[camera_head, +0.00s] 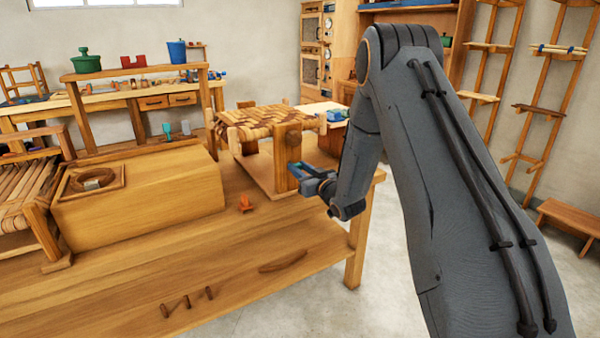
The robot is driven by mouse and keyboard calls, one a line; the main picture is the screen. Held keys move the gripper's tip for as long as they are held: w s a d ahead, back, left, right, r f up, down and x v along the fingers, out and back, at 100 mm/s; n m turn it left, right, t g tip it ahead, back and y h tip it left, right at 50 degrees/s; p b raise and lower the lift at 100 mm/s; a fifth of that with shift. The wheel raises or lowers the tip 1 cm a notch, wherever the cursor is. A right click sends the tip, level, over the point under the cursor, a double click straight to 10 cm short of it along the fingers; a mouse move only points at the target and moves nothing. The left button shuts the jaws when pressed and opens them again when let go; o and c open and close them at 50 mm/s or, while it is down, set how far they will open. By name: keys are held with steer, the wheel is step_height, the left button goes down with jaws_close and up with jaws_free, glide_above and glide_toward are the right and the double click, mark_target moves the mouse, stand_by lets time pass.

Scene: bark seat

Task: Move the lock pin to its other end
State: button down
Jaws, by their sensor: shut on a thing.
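A woven bark seat (262,118) is held in a wooden stand on the bench. The stand has an upright end post (281,163) with a dark round knob (294,141) near its top. My gripper (296,171) is at the right face of this post, below the knob, with its blue-tipped fingers pointing left. It is shut on a small part at the post, which I take to be the lock pin. The pin itself is too small and covered by the fingers to make out, so its exact position cannot be told.
A wooden box (145,195) with a coil in a tray stands left of the stand. A small orange piece (246,204) lies on the bench (230,255). Several dark pegs and a curved wooden piece (283,262) lie nearer the front. The bench's right end is clear.

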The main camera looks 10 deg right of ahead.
steer(key=shift+w+a, duration=0.25)
steer(key=shift+w, duration=0.4)
steer(key=shift+r, duration=0.15)
steer(key=c, duration=1.4)
jaws_free()
steer(key=shift+w+a, duration=0.1)
steer(key=shift+w, duration=0.05)
steer(key=shift+s+d, duration=0.25)
steer(key=shift+s, duration=0.2)
steer(key=b+v, duration=0.1)
steer(key=v, duration=0.6)
steer(key=shift+a, duration=0.15)
